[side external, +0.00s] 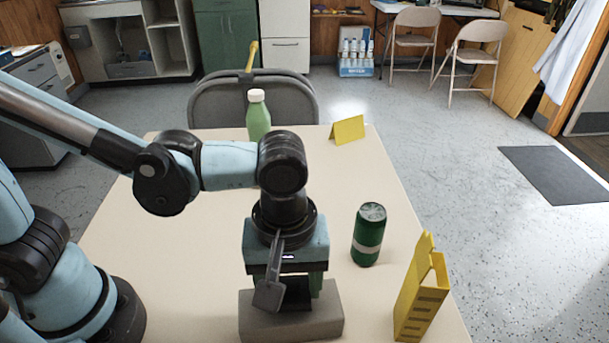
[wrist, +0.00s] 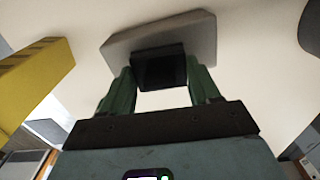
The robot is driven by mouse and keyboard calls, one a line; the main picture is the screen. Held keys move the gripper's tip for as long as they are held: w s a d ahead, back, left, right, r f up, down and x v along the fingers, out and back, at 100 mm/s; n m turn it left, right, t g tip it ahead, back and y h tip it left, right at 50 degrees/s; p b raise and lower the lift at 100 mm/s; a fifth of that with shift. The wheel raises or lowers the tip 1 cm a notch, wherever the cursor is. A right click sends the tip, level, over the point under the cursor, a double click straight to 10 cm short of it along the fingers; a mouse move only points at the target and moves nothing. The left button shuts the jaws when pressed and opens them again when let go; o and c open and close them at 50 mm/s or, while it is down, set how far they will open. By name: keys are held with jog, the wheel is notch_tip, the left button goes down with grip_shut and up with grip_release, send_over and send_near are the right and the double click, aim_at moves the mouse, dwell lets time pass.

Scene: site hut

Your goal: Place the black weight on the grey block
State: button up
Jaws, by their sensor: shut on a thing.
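The black weight (wrist: 160,68) is a dark square-faced piece between the green fingers of my gripper (wrist: 161,78) in the wrist view. My gripper is shut on it. The grey block (side external: 265,322) lies on the table directly under my gripper (side external: 294,298) in the side view. It also shows behind the weight in the wrist view (wrist: 200,36). In the side view the weight is mostly hidden by the fingers and a dark part of my wrist. I cannot tell whether its underside touches the block.
A green can (side external: 368,236) stands right of my gripper, and a yellow holder (side external: 419,295) stands right of the block. A green bottle (side external: 258,118) and a yellow folded card (side external: 348,130) are at the table's far side. The table's left middle is clear.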

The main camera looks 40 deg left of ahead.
jog(key=shift+f, duration=0.7)
jog(key=shift+f, duration=0.15)
jog(key=o, duration=1.4)
